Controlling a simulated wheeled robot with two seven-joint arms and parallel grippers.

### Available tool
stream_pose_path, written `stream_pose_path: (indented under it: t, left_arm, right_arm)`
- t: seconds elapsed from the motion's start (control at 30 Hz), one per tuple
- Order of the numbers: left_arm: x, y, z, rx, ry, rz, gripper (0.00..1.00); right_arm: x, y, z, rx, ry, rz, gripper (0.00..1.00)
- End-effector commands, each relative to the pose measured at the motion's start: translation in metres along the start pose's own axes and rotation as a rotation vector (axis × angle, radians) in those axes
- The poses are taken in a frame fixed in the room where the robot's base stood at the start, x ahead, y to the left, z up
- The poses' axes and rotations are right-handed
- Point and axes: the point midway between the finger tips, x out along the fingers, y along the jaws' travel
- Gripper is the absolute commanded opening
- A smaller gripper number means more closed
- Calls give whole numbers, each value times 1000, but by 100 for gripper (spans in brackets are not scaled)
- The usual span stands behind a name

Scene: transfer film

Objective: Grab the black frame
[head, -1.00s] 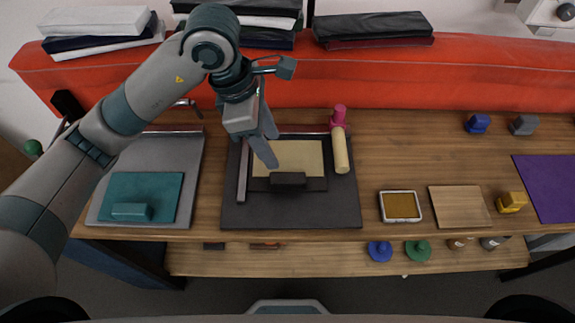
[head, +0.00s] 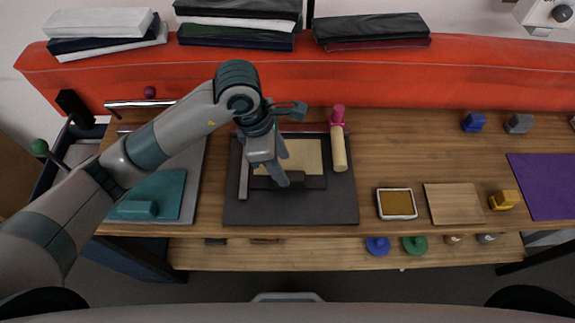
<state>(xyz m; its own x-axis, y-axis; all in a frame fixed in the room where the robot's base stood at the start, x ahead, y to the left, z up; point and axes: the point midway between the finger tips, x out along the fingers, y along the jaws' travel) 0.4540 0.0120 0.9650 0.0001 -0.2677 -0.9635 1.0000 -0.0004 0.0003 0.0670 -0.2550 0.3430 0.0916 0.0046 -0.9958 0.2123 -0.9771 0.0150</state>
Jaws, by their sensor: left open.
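The black frame (head: 313,183) lies on a dark grey board (head: 340,208) in the middle of the table, around a cream sheet (head: 308,157). It has a raised black block (head: 288,180) on its near side. My left gripper (head: 283,168) is open, with its fingers pointing down over the left part of the frame, close to the black block. The gripper hides part of the frame's left side. I cannot tell whether the fingers touch it. My right gripper is not in view.
A cream roller with a pink end (head: 339,150) lies right of the frame. A teal plate (head: 168,193) is at the left, partly behind my arm. An ink pad (head: 396,204) and a wooden square (head: 453,204) lie to the right. The table between the roller and the purple sheet (head: 545,185) is mostly clear.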

Motion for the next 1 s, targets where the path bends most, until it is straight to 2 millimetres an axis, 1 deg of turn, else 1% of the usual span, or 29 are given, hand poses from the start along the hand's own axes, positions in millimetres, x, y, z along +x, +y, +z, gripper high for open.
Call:
stream_pose_path:
  t: [0.13, 0.3, 0.4, 0.5, 0.63, 1.0]
  left_arm:
    - [8, -2, -1, -3, 1, -4, 47]
    - [25, -5, -4, -2, 2, -5, 47]
    - [38, -4, -4, -3, 1, -4, 47]
    - [46, -3, -5, -2, 1, -2, 47]
    - [50, -3, -5, -1, 0, 0, 47]
    - [50, -3, -5, 0, 0, 0, 47]
  right_arm:
    - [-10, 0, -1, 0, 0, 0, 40]
    - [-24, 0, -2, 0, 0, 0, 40]
    - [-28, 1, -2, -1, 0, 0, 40]
    - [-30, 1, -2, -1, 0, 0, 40]
    - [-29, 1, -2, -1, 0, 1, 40]
    - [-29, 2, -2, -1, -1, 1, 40]
